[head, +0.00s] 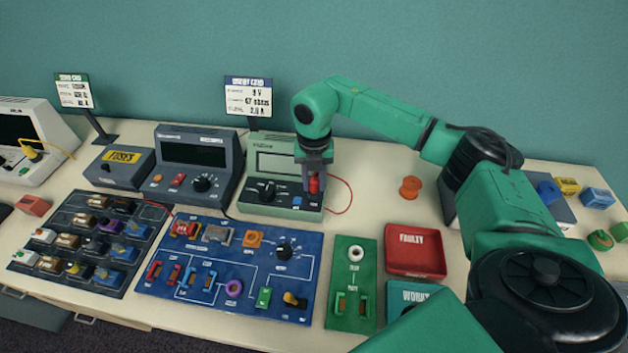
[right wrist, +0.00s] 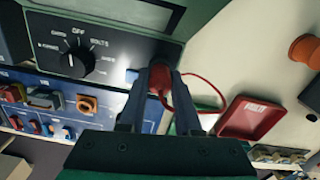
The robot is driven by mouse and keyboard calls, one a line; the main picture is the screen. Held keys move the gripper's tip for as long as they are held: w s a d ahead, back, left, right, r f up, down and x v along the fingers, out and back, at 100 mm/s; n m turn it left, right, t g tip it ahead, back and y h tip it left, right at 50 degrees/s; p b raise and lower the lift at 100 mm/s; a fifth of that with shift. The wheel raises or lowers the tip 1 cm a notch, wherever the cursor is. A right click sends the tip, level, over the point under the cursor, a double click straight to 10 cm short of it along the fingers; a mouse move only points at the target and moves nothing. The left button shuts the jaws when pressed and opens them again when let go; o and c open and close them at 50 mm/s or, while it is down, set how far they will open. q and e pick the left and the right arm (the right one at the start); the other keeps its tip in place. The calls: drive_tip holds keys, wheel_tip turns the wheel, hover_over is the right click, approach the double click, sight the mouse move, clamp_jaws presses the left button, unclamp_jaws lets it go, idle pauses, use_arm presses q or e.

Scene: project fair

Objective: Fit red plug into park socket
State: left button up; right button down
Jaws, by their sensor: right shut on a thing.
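The red plug (head: 314,186) is upright at the right end of the green meter's (head: 258,196) front panel. My right gripper (head: 314,182) is shut on it from above. In the right wrist view the plug (right wrist: 160,76) shows between the two fingers (right wrist: 158,90). A red lead (head: 347,191) loops from it to the right. The plug's lower end is hard to see, so I cannot tell whether it is in a socket or just above one. I cannot make out a park label. My left gripper is not in view.
The blue circuit board (head: 215,292) lies in front of the meter. A green board (head: 368,262) and a red tray (head: 415,274) lie to its right. A dark grey meter (head: 199,145) stands on the left. An orange spool (head: 410,186) stands on bare table behind the tray.

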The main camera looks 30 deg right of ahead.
drive_tip(key=shift+f, duration=0.3)
drive_tip(key=c, duration=0.5)
unclamp_jaws()
drive_tip(key=shift+o, duration=0.2)
drive_tip(key=o, duration=0.4)
drive_tip(key=shift+r, duration=0.1)
drive_tip(key=shift+r+p, duration=2.7)
drive_tip(key=shift+r, duration=1.25)
drive_tip(key=shift+f, duration=0.15)
